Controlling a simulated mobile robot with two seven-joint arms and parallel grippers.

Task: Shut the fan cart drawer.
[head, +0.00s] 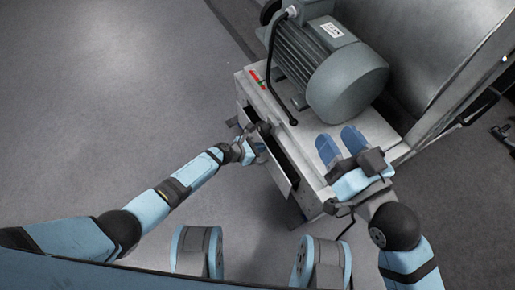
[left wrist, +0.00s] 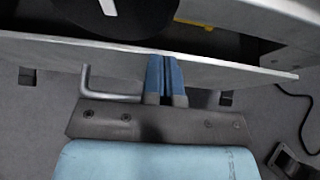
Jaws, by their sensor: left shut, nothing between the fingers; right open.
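The fan cart (head: 310,165) is a light grey cabinet. Its drawer (head: 282,178) stands out from the side toward my left arm, with a dark gap behind its front panel. In the left wrist view the drawer front (left wrist: 240,70) crosses the picture, with a bent bar handle (left wrist: 105,92) on its outer face. My left gripper (head: 258,148) is shut and empty. In the left wrist view its blue fingertips (left wrist: 166,65) are at the panel beside the handle; exact contact is hard to tell. My right gripper (head: 340,146) is open and empty above the cart top.
A grey motor (head: 330,65) with a black cable stands on the cart, against a large metal housing (head: 430,50). A dark round object (left wrist: 115,15) and something yellow (left wrist: 192,23) show behind the drawer front. The floor (head: 110,100) to the left is clear.

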